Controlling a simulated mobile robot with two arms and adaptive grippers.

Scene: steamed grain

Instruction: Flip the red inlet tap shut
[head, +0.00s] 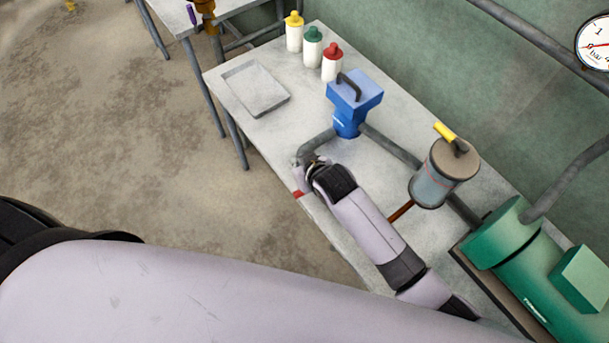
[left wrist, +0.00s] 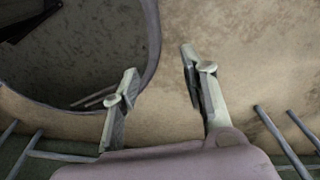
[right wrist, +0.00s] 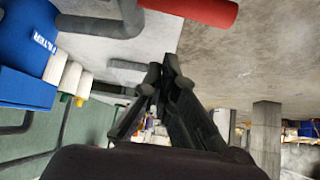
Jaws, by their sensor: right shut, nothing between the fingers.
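The red inlet tap handle (right wrist: 203,10) lies across the top of the right wrist view, beside a grey pipe (right wrist: 95,25). In the head view only a small red piece of it (head: 298,194) shows at the table's front edge, by my right wrist. My right gripper (right wrist: 161,72) is shut and empty. It is below the handle in its wrist view, with a visible gap between them. In the head view my right wrist hides the fingers and most of the tap. My left gripper (left wrist: 158,75) is open and empty, above the floor and away from the table.
A blue box with a black handle (head: 355,92) sits on the pipe line, with a lidded canister (head: 440,180) and a green motor (head: 535,270) to the right. A shallow tray (head: 285,98) and three bottles (head: 313,48) stand farther back on the table. The floor at left is clear.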

